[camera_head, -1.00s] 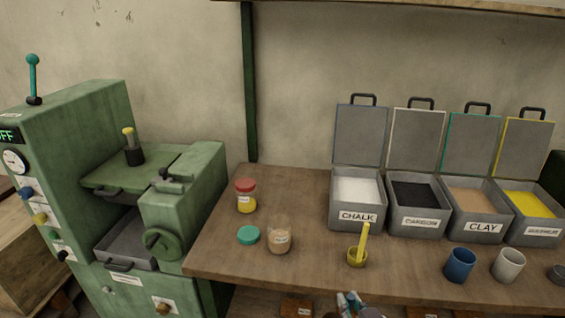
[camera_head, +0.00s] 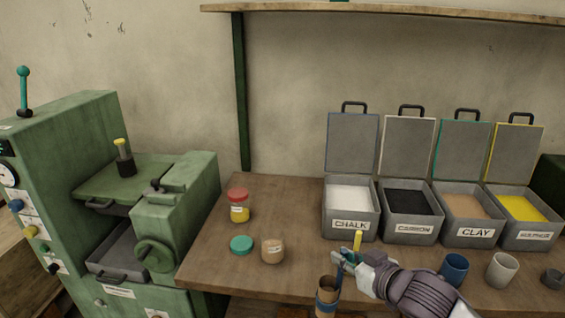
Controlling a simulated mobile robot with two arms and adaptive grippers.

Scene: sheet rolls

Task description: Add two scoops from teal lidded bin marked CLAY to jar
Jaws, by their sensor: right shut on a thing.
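The CLAY bin (camera_head: 475,234) stands open at the right, its teal-edged lid (camera_head: 464,150) raised and tan material (camera_head: 466,206) inside. The jar (camera_head: 272,252) stands uncapped on the bench with tan contents and a label. A teal lid (camera_head: 241,244) lies beside it. My right gripper (camera_head: 343,262) is in front of the bench's front edge, right of and nearer than the jar. It is shut on the blue handle of a brown, blue-banded cup-shaped scoop (camera_head: 327,298). I cannot tell what the cup holds. My left gripper is not in view.
A yellow scoop (camera_head: 358,239) stands upright behind my right gripper, which hides its lower part. CHALK (camera_head: 350,225), CARBON (camera_head: 412,229) and yellow-powder (camera_head: 535,237) bins flank CLAY. A red-capped jar (camera_head: 238,206), blue cup (camera_head: 454,267) and white cup (camera_head: 502,268) stand nearby. A green machine (camera_head: 180,215) is left.

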